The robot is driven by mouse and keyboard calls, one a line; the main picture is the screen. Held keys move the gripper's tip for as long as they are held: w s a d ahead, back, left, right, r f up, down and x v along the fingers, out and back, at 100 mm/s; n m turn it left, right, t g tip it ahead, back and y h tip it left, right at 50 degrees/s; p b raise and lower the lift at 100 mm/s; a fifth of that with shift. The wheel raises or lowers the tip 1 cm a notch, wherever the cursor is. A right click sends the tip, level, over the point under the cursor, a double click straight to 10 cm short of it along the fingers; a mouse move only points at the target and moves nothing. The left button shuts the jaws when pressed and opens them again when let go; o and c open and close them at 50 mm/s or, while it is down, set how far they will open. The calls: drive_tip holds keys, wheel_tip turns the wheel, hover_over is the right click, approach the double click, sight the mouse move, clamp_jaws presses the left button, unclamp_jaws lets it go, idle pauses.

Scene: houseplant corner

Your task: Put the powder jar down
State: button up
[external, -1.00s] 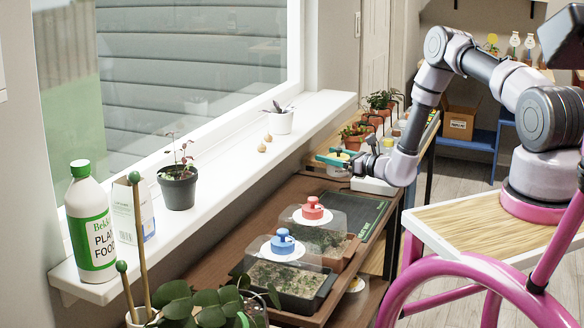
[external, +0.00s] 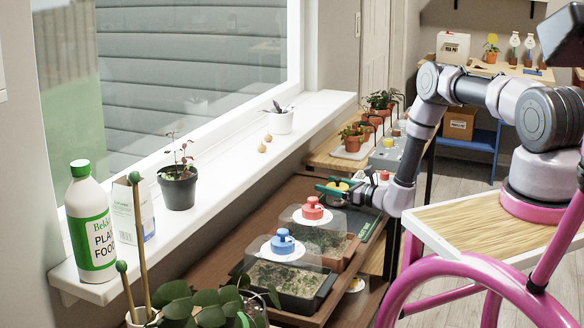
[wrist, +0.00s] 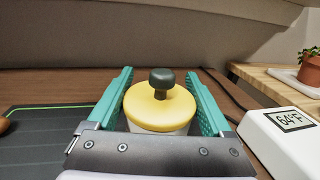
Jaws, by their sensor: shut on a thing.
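The powder jar has a yellow lid with a dark knob and a pale body; in the wrist view the jar (wrist: 160,108) stands upright between the teal fingers of my gripper (wrist: 160,74). My gripper is shut on it. In the external view the jar (external: 341,186) shows as a bit of yellow at my gripper (external: 336,188), low over the far part of the brown bench. The jar's base is hidden, and I cannot tell whether it touches the surface.
A dark mat with a green line (wrist: 48,122) lies left of the jar in the wrist view. A white 64°F display box (wrist: 290,145) stands close on the right. Clear-domed trays with red (external: 313,208) and blue (external: 283,241) knobs stand nearer the external camera. Potted plants (external: 352,137) stand behind.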

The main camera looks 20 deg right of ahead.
drive_tip(key=o, duration=1.4)
drive_tip(key=shift+f, duration=0.1)
drive_tip(key=shift+o, duration=0.9)
